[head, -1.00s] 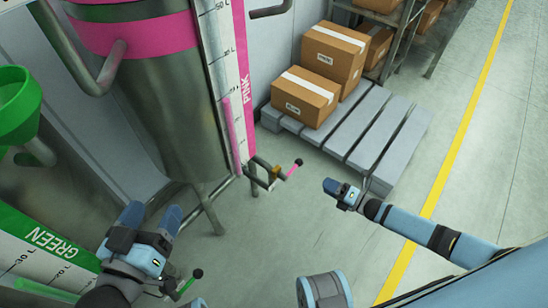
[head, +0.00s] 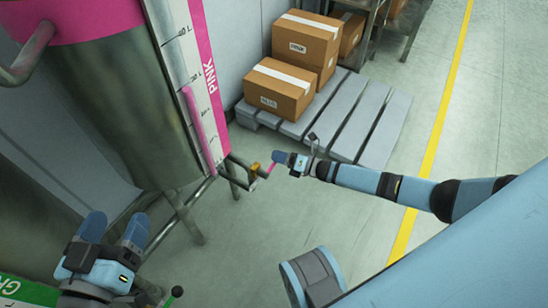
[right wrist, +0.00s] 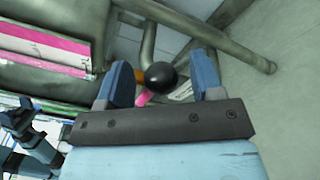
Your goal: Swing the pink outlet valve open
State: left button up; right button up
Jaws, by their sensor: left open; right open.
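The pink outlet valve sits on a pipe at the foot of the pink-marked drum (head: 130,110). Its pink lever (head: 269,170) points toward my right gripper (head: 276,158) in the head view, where the fingers hide its end knob. In the right wrist view, the black ball knob (right wrist: 161,77) and part of the pink lever (right wrist: 148,97) show between the two open blue fingers of my right gripper (right wrist: 163,78). A gap shows between the knob and the right-hand finger. My left gripper (head: 116,228) is open and empty at the lower left, away from the valve.
A green-marked drum (head: 22,288) and a green lever with a black knob (head: 176,292) are at the lower left. A grey pallet (head: 345,110) with cardboard boxes (head: 278,88) stands behind the valve. The floor right of the valve is clear.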

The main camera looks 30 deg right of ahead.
pick_arm(q)
jog(key=shift+w+a+r, duration=0.1)
jog(key=shift+w, duration=0.1)
pick_arm(e)
jog(key=shift+x, duration=1.15)
grip_shut()
